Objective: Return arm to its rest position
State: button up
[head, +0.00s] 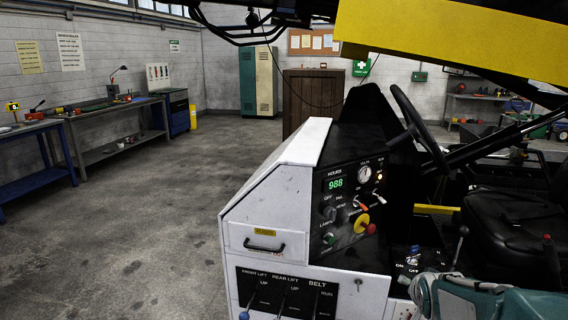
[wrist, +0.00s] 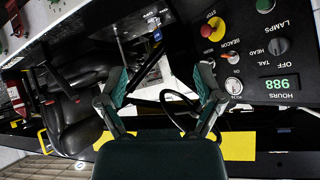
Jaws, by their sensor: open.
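My gripper (wrist: 162,86) is open in the wrist view, its two teal-padded fingers spread apart with nothing between them. Part of my teal and grey arm (head: 485,298) shows at the bottom right of the head view, in front of the loader's seat area. The gripper's fingertips cannot be made out there. The loader's black control panel (head: 345,200) faces the head camera, with a lit green 988 display and several knobs and switches. The panel (wrist: 255,50) also shows upside down at the upper right of the wrist view, beside the fingers and apart from them.
The steering wheel (head: 418,130) and black seat (head: 515,222) stand at the right. A yellow beam (head: 460,40) crosses overhead. Front lift, rear lift and belt levers (head: 285,292) stick out below the white housing (head: 265,200). The floor (head: 130,220) at left is clear, with workbenches beyond.

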jog(key=s+a+r+n+g+y, duration=0.1)
jog(key=s+a+n, duration=0.1)
jog(key=s+a, duration=0.2)
jog(key=s+a+r+n+g+y, duration=0.1)
jog(key=s+a, duration=0.4)
jog(key=s, duration=0.6)
jog(key=s+a+r+n+g+y, duration=0.1)
jog(key=s+a+n, duration=0.3)
jog(key=s, duration=0.4)
jog(key=shift+a+r+g, duration=0.4)
jog(key=shift+r+g, duration=0.1)
jog(key=shift+d, duration=0.1)
